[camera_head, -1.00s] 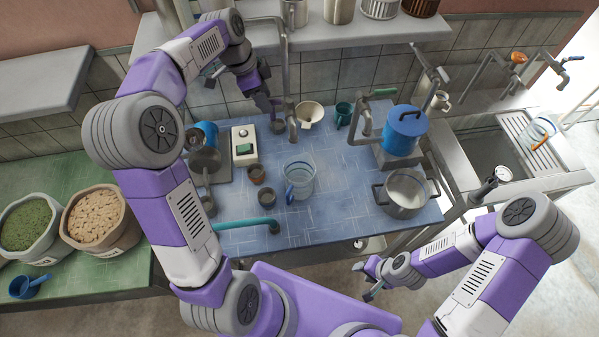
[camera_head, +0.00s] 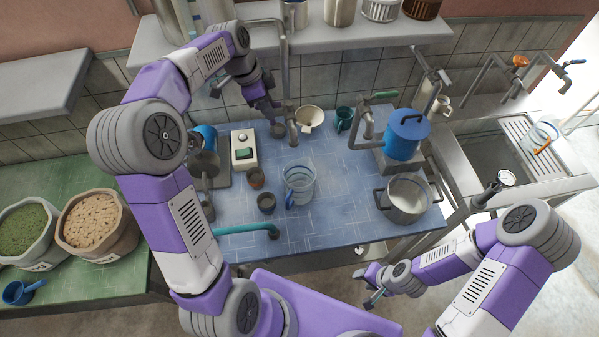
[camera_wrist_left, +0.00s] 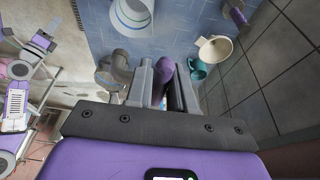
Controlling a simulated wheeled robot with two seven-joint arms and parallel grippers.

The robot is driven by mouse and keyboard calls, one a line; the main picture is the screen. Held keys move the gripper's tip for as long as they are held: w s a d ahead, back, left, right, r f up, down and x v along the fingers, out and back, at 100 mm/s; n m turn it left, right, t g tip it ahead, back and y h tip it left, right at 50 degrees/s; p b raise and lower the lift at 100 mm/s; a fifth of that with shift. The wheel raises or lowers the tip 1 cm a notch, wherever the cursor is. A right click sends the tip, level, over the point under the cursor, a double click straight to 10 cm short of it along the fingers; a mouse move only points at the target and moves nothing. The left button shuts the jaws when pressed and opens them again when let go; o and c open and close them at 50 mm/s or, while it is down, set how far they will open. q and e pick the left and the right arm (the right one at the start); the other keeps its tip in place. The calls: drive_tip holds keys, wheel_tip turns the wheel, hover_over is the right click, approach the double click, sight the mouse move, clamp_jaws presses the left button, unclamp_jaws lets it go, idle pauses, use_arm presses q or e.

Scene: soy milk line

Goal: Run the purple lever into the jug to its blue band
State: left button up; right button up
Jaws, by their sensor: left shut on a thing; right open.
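The clear jug (camera_head: 300,180) with blue bands and a blue handle stands upright on the blue tiled table. Part of it shows at the top of the left wrist view (camera_wrist_left: 133,14); I cannot make out a liquid level. My left gripper (camera_head: 270,106) is at the grey tap (camera_head: 291,127) behind the jug. In the left wrist view the purple lever (camera_wrist_left: 163,70) sits between its closed jaws (camera_wrist_left: 165,88). The lever is mostly hidden by the gripper in the head view. My right gripper (camera_head: 371,287) is open and empty, in front of the table.
A steel pot (camera_head: 408,197) and a blue lidded pot (camera_head: 406,135) stand right. Table between jug and pot is clear.

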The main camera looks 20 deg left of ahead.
use_arm(q)
drive_tip(key=shift+s+d+n+t+y+b, duration=0.15)
drive_tip(key=shift+s+d+n+b, duration=0.2)
drive_tip(key=shift+n, duration=0.4)
drive_tip(key=shift+s+d+n+t+y+b, duration=0.1)
drive_tip(key=shift+s+d+n+t+b, duration=0.1)
drive_tip(key=shift+n+b, duration=0.45)
drive_tip(key=shift+s+d+n+t+y+b, duration=0.2)
drive_tip(key=shift+s+n, duration=0.1)
drive_tip(key=shift+n, duration=0.6)
drive_tip(key=shift+s+d+n+t+y+b, duration=0.15)
drive_tip(key=shift+s+d+n+y+b, duration=0.3)
drive_tip(key=shift+n, duration=0.65)
drive_tip(key=shift+d+n+t+y+b, duration=0.1)
drive_tip(key=shift+d+n, duration=0.5)
drive_tip(key=shift+n, duration=0.5)
